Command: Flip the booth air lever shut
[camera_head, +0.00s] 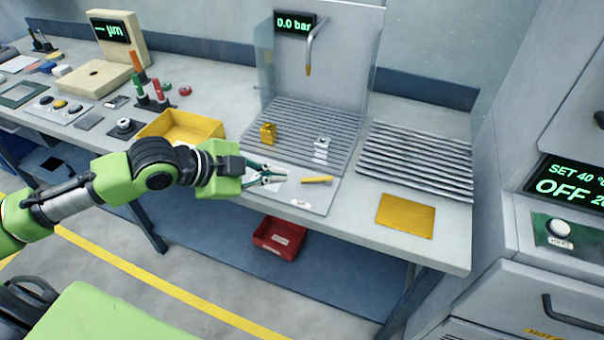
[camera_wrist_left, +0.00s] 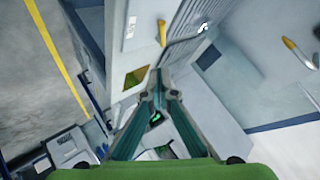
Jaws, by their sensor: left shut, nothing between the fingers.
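The booth air lever (camera_head: 318,179) is a short yellow handle on the front plate of the spray booth, lying roughly left to right. The booth display (camera_head: 294,23) reads 0.0 bar. My left gripper (camera_head: 282,177) is shut and empty, just left of the lever, with a small gap between them in the picture. In the left wrist view the shut fingers (camera_wrist_left: 158,75) point up the picture. A small yellow piece (camera_wrist_left: 162,33) shows beyond them; I cannot tell for sure that it is the lever. My right gripper is not in view.
A gold block (camera_head: 268,133) and a small silver part (camera_head: 321,146) stand on the booth's ribbed floor. A bent spout (camera_head: 311,52) hangs above. A yellow tray (camera_head: 183,129) is left, a ribbed rack (camera_head: 416,158) and yellow mat (camera_head: 405,215) right. A red bin (camera_head: 279,237) sits below.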

